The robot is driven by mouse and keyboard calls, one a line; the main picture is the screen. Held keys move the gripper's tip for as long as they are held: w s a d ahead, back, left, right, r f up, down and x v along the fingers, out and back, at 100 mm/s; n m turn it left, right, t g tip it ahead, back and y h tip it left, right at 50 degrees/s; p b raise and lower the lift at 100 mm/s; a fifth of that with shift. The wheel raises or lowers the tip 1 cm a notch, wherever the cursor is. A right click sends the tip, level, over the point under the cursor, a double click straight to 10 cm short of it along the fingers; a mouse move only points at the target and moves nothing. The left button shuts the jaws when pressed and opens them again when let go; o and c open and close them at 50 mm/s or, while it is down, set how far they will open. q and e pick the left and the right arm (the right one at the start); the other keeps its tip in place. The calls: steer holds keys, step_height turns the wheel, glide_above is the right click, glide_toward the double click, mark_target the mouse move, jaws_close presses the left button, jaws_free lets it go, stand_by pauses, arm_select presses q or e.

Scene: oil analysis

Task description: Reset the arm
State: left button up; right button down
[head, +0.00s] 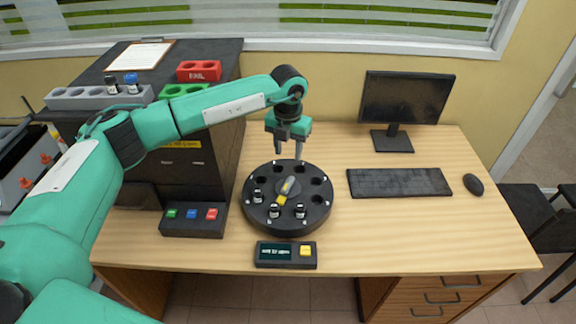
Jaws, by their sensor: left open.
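My left arm reaches in from the left of the head view, across the dark cabinet. Its gripper (289,156) points down, open and empty, above the back of the round black carousel (288,226). The carousel stands on the wooden desk and has several round slots. Several small dark vials with white labels, such as this vial (273,211), sit in its front and left slots. A yellow and grey pointer (287,190) lies at its centre. My right gripper does not show.
A button box (193,229) and a small display box (286,254) stand at the desk's front. A monitor (405,98), keyboard (399,183) and mouse (473,184) are on the right. Racks, vials and a clipboard (139,56) sit on the dark cabinet. The desk's front right is clear.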

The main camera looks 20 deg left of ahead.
arm_select(q)
steer(key=shift+r, duration=0.8)
